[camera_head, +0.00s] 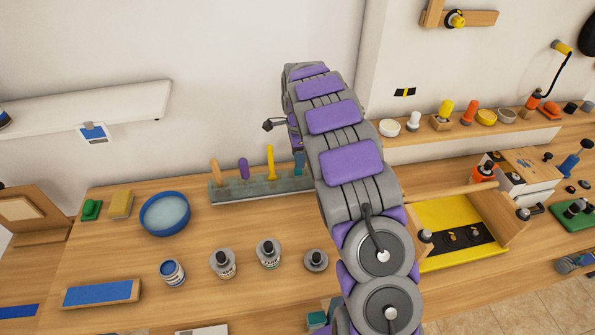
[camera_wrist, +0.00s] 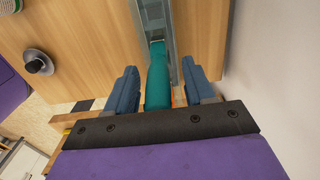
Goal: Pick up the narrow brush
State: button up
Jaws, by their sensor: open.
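A grey rack (camera_head: 232,192) at the back of the bench holds several upright handles: an orange-tan one (camera_head: 215,171), a purple one (camera_head: 244,168), a yellow one (camera_head: 270,160) and a blue-teal one (camera_head: 299,162). Which handle belongs to the narrow brush I cannot tell; no bristles show. In the wrist view, my gripper (camera_wrist: 158,68) is open, with one blue finger on each side of a teal handle (camera_wrist: 158,80). Gaps show on both sides of it. The handle's far end meets the rack (camera_wrist: 157,20). In the head view my arm hides the gripper.
A blue round dish (camera_head: 165,214), a yellow sponge (camera_head: 121,204) and several dark-topped jars, one here (camera_head: 268,253), stand on the bench. The wall (camera_wrist: 270,60) is close on the right in the wrist view. A yellow tray (camera_head: 440,215) lies right of my arm.

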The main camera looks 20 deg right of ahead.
jog(key=shift+d, duration=0.2)
jog(key=shift+c, duration=0.2)
jog(key=shift+a, duration=0.35)
jog(key=c, duration=0.9)
jog(key=shift+d, duration=0.1)
grip_shut()
jog(key=shift+d+r, duration=0.1)
jog(key=shift+r, duration=0.05)
